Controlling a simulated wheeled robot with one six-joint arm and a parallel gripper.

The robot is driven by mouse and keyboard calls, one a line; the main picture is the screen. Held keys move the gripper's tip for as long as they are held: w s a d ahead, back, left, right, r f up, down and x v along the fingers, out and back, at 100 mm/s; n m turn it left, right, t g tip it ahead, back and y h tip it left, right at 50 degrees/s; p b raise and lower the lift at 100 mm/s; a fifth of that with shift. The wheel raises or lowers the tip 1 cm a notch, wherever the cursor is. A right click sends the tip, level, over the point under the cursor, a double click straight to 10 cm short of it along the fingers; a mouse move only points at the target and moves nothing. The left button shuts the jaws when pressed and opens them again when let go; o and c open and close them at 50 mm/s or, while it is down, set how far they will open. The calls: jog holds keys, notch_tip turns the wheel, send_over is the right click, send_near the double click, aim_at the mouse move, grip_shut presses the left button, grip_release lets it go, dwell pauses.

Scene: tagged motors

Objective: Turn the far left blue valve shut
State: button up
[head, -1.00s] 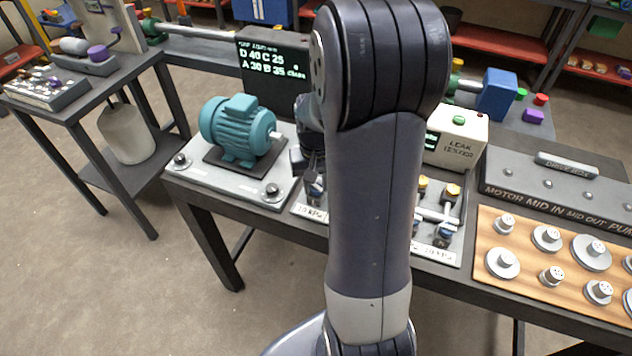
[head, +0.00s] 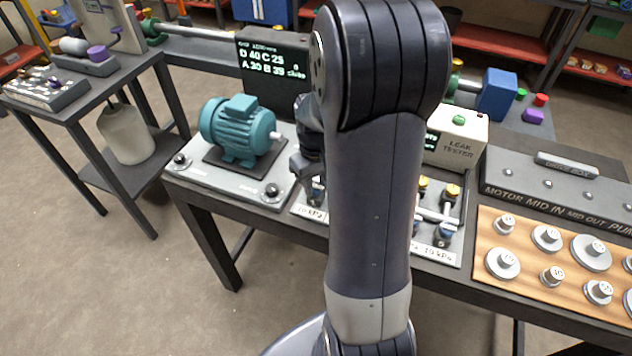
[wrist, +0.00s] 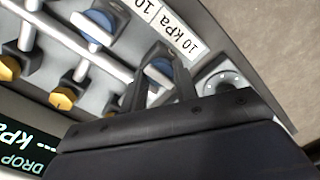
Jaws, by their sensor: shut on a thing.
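In the wrist view one blue valve handle (wrist: 160,68) sits between the two fingers of my gripper (wrist: 158,82), which is shut on it. The fingers hide part of this handle. A second blue valve handle (wrist: 95,25) stands apart, further left in that view, on the same grey pipe panel. In the head view my arm hides most of the panel. My gripper (head: 312,190) shows only partly at the arm's left edge, above the left 10 kPa label (head: 310,212). A right-hand blue valve (head: 446,230) shows beside the arm.
Yellow knobs (wrist: 62,98) sit along the panel's pipes. A teal motor (head: 238,128) stands left of the arm, the leak tester (head: 455,140) behind right, and a wooden board of weights (head: 520,240) at right.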

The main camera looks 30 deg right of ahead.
aim_at(316, 187)
jog(key=o, duration=1)
jog(key=shift+c, duration=0.2)
notch_tip(316, 187, up, 11)
jog(key=shift+f, duration=0.2)
notch_tip(316, 187, down, 11)
jog(key=shift+r, duration=0.15)
dwell(0.3)
jog(key=shift+r, duration=0.15)
